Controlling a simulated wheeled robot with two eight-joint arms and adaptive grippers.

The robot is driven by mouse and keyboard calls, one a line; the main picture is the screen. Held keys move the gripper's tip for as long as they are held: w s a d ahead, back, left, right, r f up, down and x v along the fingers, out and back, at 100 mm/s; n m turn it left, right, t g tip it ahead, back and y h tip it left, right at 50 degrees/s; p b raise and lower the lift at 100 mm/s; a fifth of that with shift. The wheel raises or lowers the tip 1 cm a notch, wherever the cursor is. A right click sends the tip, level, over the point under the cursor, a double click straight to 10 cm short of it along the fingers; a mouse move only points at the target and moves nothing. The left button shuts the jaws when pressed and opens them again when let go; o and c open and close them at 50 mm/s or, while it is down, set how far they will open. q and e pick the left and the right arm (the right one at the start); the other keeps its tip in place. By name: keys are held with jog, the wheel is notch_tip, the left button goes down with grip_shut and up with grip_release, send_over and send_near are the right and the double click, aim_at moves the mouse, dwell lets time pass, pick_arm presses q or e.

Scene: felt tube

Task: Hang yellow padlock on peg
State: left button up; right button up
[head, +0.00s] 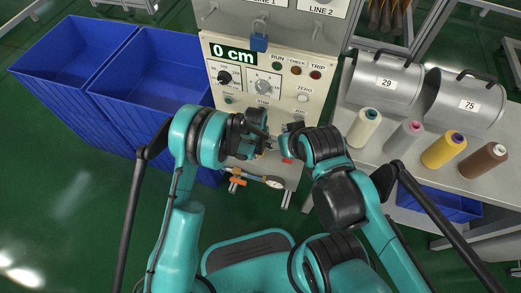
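A blue padlock (259,43) hangs on the upper grey panel below the LINE 1 label. Small pegs stick out of that panel, one at the left (210,13) and one at the right (317,31). My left gripper (262,142) and my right gripper (282,138) are close together in front of the lower part of the control panel. Their fingers are small and partly hidden, so I cannot tell whether they are open or hold anything.
The control panel (285,98) has knobs, lamps and a "0 cm" display (233,54). Blue bins (150,80) stand at the left. At the right, a table (390,165) carries grey drums (383,83) and several thread spools (443,149). A gauge (273,182) sits low below my grippers.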

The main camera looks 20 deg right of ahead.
pick_arm(q)
jog(key=s+a+r+n+t+p, duration=0.1)
jog(key=a+r+n, duration=0.7)
jog(key=r, duration=0.6)
jog(key=s+a+r+n+t+p, duration=0.15)
jog(key=a+r+n, duration=0.35)
jog(key=a+r, duration=0.8)
pick_arm(e)
notch_tip(320, 180, up, 3)
jog(key=shift+f, duration=0.1)
jog(key=shift+o, duration=0.2)
pick_arm(q)
jog(key=s+a+r+n+t, duration=0.2)
jog(key=s+a+r+n, duration=0.1)
jog(key=s+a+n, duration=0.3)
jog(key=s+a+r+n+t+y, duration=0.1)
jog(key=s+a+r+n, duration=0.3)
jog(key=s+a+n, duration=0.2)
jog(key=s+n, duration=0.1)
jog(key=n, duration=0.1)
jog(key=shift+s+a+r+n+t, duration=0.15)
jog(key=shift+s+r+n+t, duration=0.1)
jog(key=shift+s+n+t, duration=0.15)
